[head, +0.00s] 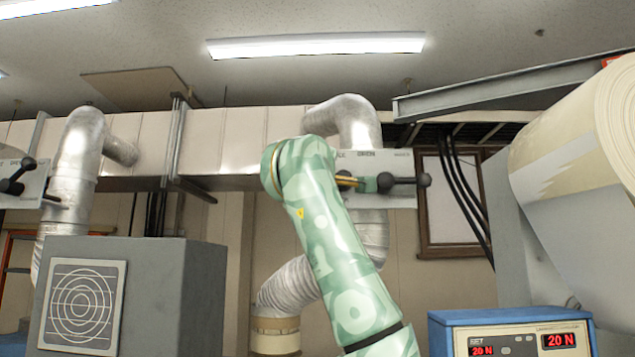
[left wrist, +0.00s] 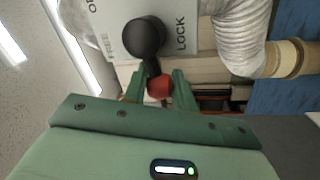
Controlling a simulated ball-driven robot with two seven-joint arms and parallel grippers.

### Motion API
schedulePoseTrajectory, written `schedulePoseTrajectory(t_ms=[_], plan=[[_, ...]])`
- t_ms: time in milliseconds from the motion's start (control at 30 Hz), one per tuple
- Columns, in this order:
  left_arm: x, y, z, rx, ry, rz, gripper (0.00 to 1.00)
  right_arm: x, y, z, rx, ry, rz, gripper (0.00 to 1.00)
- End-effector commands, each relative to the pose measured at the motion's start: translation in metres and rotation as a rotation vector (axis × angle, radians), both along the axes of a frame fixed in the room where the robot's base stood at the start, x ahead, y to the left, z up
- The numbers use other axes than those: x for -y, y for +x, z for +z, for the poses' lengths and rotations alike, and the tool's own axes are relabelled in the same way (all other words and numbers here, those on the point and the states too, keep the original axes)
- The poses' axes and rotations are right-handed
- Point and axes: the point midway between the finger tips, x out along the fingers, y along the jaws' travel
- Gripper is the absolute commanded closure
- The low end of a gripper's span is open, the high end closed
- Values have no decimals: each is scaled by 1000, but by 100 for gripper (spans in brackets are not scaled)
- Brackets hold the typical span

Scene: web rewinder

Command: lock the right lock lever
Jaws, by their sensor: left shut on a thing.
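The right lock lever (head: 405,181), black with a round knob, sticks out in front of a pale label plate (head: 398,163) in the head view. In the left wrist view the lever's black knob (left wrist: 144,38) lies over the plate (left wrist: 172,30), between the marks FREE and LOCK. My left gripper (left wrist: 159,84) is shut on the lever, with a reddish-brown part (left wrist: 160,87) between its green fingers. In the head view my left gripper (head: 368,183) is at the lever, its fingers partly hidden by my arm. My right gripper is not in view.
Another black lever (head: 15,182) is on a plate at the far left. A silver duct (head: 352,125) stands behind my arm. A large paper roll (head: 585,150) is at the right, above a blue display box (head: 510,335). A grey cabinet (head: 140,300) stands at lower left.

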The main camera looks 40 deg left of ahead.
Motion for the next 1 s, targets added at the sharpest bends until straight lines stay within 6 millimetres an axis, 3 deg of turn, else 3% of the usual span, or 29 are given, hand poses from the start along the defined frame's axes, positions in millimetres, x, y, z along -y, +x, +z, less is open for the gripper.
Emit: schedulePoseTrajectory(t_ms=[600, 633, 700, 1000], plan=[[0, 1, -5, 15, -30, 2, 96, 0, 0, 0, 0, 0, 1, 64], [0, 1, -5, 16, -29, 2, 65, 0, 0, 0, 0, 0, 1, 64], [0, 1, -4, 17, -29, 1, 53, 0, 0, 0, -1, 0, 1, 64], [1, -1, -3, 22, -28, 0, 53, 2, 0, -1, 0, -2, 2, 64]])
